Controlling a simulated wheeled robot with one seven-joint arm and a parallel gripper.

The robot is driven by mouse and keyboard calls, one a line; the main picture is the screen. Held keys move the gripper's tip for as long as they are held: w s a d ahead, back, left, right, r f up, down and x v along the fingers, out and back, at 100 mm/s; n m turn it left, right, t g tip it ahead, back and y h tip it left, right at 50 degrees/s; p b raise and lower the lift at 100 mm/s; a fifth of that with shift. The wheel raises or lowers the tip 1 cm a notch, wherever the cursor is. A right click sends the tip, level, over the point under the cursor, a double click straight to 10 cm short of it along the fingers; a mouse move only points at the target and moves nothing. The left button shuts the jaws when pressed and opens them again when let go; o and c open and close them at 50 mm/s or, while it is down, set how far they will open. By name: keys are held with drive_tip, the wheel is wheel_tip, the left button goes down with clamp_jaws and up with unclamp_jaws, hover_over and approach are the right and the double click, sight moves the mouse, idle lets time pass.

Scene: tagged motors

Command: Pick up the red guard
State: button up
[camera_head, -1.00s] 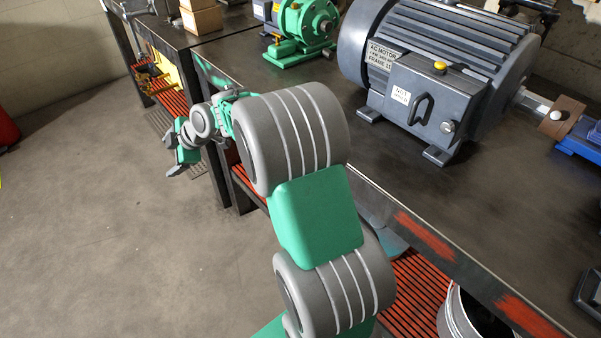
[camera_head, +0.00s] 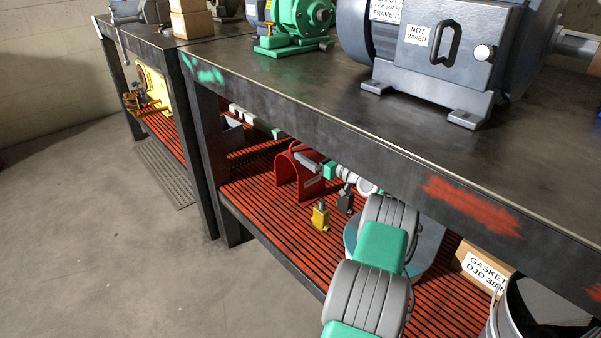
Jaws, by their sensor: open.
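The red guard (camera_head: 285,174) is an arched red piece with a small pale label. It stands on the red slatted lower shelf under the workbench. My arm reaches in under the bench top from the lower right. My gripper (camera_head: 304,160) is at the upper right of the guard, close to its arch. It is open. The fingers are small in this view and partly overlap the guard, so I cannot tell whether they touch it or stand around its edge.
A yellow padlock-like piece (camera_head: 320,217) and a dark one (camera_head: 346,200) sit on the shelf near the guard. The bench top (camera_head: 300,105) lies above my arm. A gasket box (camera_head: 482,270) and a metal bucket (camera_head: 500,318) are at right. The floor at left is clear.

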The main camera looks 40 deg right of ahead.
sight(301, 149)
drive_tip(key=shift+m, duration=0.3)
drive_tip(key=w+b, duration=0.1)
drive_tip(key=w, duration=0.1)
drive_tip(key=w+b, duration=0.1)
drive_tip(key=w, duration=0.1)
drive_tip(key=w+b, duration=0.1)
drive_tip(key=w, duration=0.1)
drive_tip(key=shift+w+f+b, duration=0.25)
drive_tip(key=shift+w+b, duration=0.15)
drive_tip(key=shift+w+r, duration=0.1)
drive_tip(key=shift+w, duration=0.2)
drive_tip(key=shift+r, duration=0.15)
drive_tip(key=shift+c, duration=0.4)
drive_tip(key=c, duration=1.7)
drive_tip(key=shift+r, duration=0.2)
drive_tip(key=shift+c, duration=0.2)
